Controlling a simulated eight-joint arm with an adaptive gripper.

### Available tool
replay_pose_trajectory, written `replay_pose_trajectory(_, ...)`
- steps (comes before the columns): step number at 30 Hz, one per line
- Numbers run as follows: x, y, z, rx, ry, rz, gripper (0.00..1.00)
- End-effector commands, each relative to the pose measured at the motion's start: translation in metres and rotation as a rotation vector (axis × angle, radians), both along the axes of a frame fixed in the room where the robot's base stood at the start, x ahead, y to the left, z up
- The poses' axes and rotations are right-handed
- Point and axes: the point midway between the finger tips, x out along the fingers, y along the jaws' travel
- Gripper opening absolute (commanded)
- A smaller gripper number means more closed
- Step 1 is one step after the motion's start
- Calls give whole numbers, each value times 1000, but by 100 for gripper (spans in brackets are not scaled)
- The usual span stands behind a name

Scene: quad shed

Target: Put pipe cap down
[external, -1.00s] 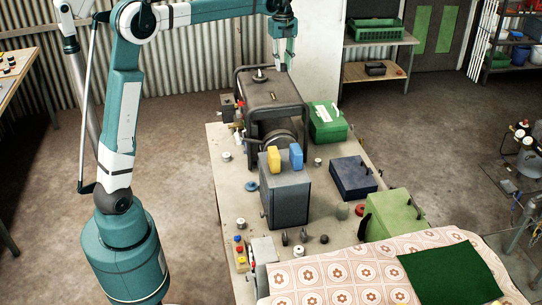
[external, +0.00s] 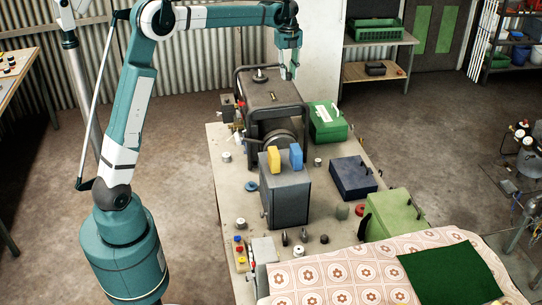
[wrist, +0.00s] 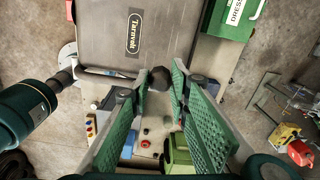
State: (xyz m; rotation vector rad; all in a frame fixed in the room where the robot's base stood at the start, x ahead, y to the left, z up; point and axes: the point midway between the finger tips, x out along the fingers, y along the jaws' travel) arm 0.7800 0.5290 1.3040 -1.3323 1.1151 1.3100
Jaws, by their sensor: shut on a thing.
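My gripper (wrist: 160,84) points down over the workbench, and its green padded fingers are shut on a small dark round thing, which looks like the pipe cap (wrist: 159,77). In the external view my gripper (external: 289,73) hangs above the far right part of the generator (external: 270,97), near its frame. The cap cannot be made out there. In the wrist view the generator (wrist: 130,55) lies beyond and left of the fingers.
A green dressings box (external: 327,122) stands right of the generator. A grey metal box (external: 286,192) with yellow and blue blocks on top, a dark blue box (external: 353,177) and a green case (external: 393,214) crowd the bench (external: 222,142). Several small parts lie along its left side.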

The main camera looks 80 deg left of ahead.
Motion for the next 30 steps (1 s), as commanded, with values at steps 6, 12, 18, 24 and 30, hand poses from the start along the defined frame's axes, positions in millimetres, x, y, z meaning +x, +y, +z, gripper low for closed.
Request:
replay_pose_trajectory(6,0,0,0,0,0,0,12)
replay_pose_trajectory(12,0,0,-15,0,0,0,12)
replay_pose_trajectory(18,0,0,-42,0,0,0,12)
replay_pose_trajectory(24,0,0,-60,0,0,0,12)
replay_pose_trajectory(30,0,0,-62,0,0,0,12)
